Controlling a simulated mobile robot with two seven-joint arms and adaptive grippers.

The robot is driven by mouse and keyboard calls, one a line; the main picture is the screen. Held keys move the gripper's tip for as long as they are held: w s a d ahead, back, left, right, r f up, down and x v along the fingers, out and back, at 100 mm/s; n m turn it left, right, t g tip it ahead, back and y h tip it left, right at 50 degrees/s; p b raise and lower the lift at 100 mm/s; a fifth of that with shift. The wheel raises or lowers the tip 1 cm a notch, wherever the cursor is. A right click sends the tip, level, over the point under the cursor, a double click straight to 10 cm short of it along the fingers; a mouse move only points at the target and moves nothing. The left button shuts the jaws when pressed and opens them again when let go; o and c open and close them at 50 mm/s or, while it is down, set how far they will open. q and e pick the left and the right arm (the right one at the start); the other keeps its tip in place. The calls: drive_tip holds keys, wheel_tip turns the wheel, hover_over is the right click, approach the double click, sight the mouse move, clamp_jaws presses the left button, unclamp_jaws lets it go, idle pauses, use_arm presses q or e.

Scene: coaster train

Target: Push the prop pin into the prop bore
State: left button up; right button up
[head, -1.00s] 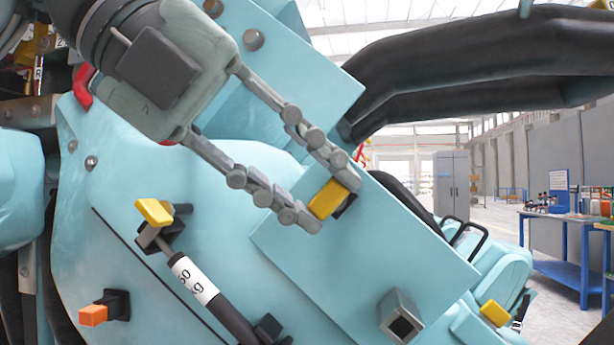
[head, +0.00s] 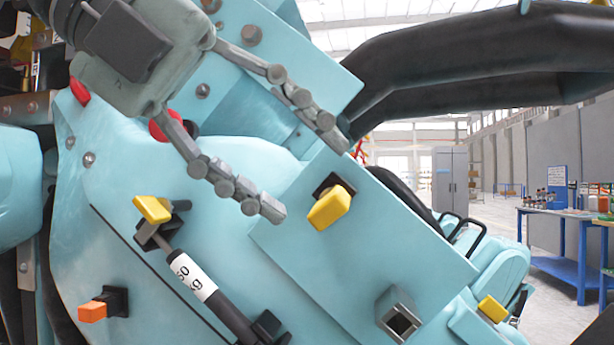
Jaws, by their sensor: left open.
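A yellow pin head (head: 330,207) sticks out of a black square mount on the light blue plate (head: 375,255). Another yellow pin head (head: 153,209) sits at the upper end of a black and white gas strut (head: 197,282). I cannot tell for sure which is the prop pin. A grey square socket with a dark opening (head: 398,318) stands lower on the plate. My left gripper (head: 300,175) is open and empty, up and left of the plate's yellow pin head, with its fingers spread apart. My right gripper is not in view.
An orange block (head: 93,312) on a black mount sits at lower left. Another yellow block (head: 493,309) is at lower right. A thick black tube (head: 460,75) crosses the upper right. A blue workbench (head: 565,270) and a grey cabinet (head: 452,180) stand farther back.

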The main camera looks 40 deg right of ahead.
use_arm(q)
drive_tip(key=v, duration=0.9)
drive_tip(key=shift+a+r, duration=0.15)
drive_tip(key=shift+a, duration=0.2)
